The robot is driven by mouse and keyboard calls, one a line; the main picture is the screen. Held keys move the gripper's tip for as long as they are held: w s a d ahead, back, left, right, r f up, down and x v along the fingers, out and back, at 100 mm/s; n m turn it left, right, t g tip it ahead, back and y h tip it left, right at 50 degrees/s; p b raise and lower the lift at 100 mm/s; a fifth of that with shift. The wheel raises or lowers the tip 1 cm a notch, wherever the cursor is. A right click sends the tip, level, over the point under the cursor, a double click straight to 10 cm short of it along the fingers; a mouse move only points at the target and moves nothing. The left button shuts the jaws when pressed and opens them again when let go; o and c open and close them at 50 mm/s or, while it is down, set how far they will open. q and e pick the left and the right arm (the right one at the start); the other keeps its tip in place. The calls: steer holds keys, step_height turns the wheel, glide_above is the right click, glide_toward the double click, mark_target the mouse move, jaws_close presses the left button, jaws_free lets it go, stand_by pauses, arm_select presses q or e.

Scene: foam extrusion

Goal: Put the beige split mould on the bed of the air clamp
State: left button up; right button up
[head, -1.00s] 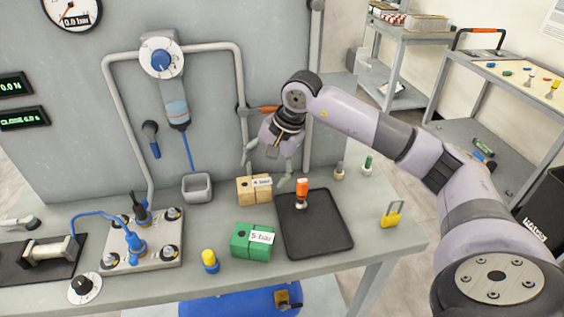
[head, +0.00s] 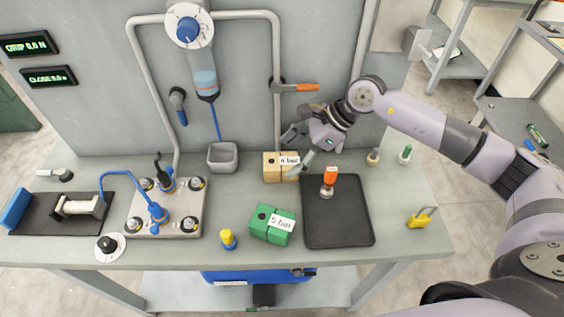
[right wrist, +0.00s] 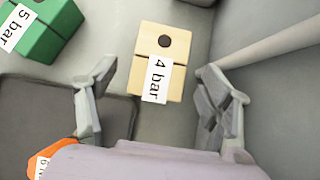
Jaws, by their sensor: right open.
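The beige split mould (head: 272,168), with a white "4 bar" label, stands on the bench behind the green mould. In the right wrist view the beige mould (right wrist: 163,62) shows its dark top hole, and its label lies between the finger lines. My right gripper (head: 296,154) is open and empty, over the beige mould's right side; I see no contact. Its fingers (right wrist: 155,100) are spread wide in the wrist view. What looks like the air clamp, a dark bed (head: 40,218) with a blue block and pale cylinder, lies at the far left. My left gripper is not in view.
A green "5 bar" mould (head: 272,226) and a black tray (head: 340,222) holding an orange-topped piece (head: 329,180) are close by. A grey cup (head: 222,157) is at the back.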

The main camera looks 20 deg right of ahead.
mark_target(282, 161)
steer(key=p+x, duration=0.1)
steer(key=x, duration=0.2)
steer(key=shift+w+a, duration=0.1)
steer(key=shift+a, duration=0.3)
steer(key=shift+f, duration=0.25)
steer(key=shift+c, duration=0.4)
steer(key=shift+r, duration=0.1)
steer(key=c, duration=1.5)
